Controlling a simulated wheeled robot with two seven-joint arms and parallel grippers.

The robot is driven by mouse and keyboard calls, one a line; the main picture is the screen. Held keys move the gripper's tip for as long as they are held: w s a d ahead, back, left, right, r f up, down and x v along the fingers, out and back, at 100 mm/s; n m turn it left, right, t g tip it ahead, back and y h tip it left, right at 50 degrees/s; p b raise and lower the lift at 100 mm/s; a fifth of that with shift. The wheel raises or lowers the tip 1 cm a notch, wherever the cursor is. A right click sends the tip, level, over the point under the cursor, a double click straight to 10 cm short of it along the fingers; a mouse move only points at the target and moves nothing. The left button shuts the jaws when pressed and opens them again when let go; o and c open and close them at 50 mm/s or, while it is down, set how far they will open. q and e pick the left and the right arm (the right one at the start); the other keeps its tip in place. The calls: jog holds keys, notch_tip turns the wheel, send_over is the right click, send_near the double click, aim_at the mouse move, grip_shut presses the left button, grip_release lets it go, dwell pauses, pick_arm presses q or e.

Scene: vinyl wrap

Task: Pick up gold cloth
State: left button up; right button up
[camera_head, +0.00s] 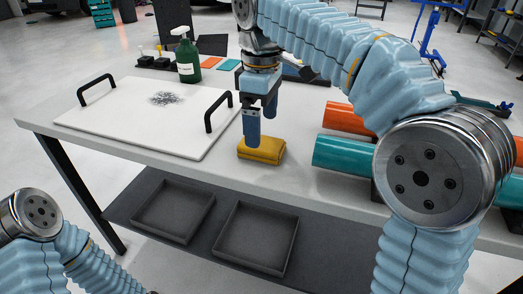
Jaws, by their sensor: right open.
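The gold cloth (262,151) is a folded yellow pad lying on the white table, right of the white board. My right gripper (260,130) points straight down over the cloth, with its blue fingers apart. The nearer fingertip overlaps the cloth's upper left part; I cannot tell whether it touches. The farther fingertip is behind the cloth in the picture. My left arm shows at the lower left, but its gripper is out of view.
A white board (130,115) with two black handles lies left of the cloth. Teal (345,155) and orange (347,118) rolls lie to the right. A green spray bottle (187,62) and small coloured squares (212,63) stand behind. Trays (255,238) sit on the lower shelf.

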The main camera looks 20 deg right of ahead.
aim_at(262, 142)
notch_tip(262, 142, down, 5)
jog(key=shift+s+r+b, duration=0.1)
jog(key=shift+s+b, duration=0.05)
jog(key=shift+b, duration=0.35)
jog(key=shift+c, duration=0.5)
jog(key=c, duration=1)
jog(key=shift+a+r, duration=0.1)
jog(key=shift+r, duration=0.45)
notch_tip(262, 142, up, 3)
jog(key=shift+s+a+f+p, duration=0.1)
jog(key=shift+a+p, duration=0.05)
jog(key=shift+p, duration=0.45)
jog(key=s+a+r, duration=0.2)
jog(key=a+r, duration=0.1)
jog(key=s+a+r+p, duration=0.1)
jog(key=s+a+r, duration=0.2)
jog(key=a, duration=0.1)
jog(key=s+a+r+p, duration=0.1)
jog(key=s+a+r, duration=0.1)
jog(key=a+r, duration=0.1)
jog(key=shift+s+a+r, duration=0.1)
jog(key=shift+s+a, duration=0.15)
jog(key=shift+a, duration=0.45)
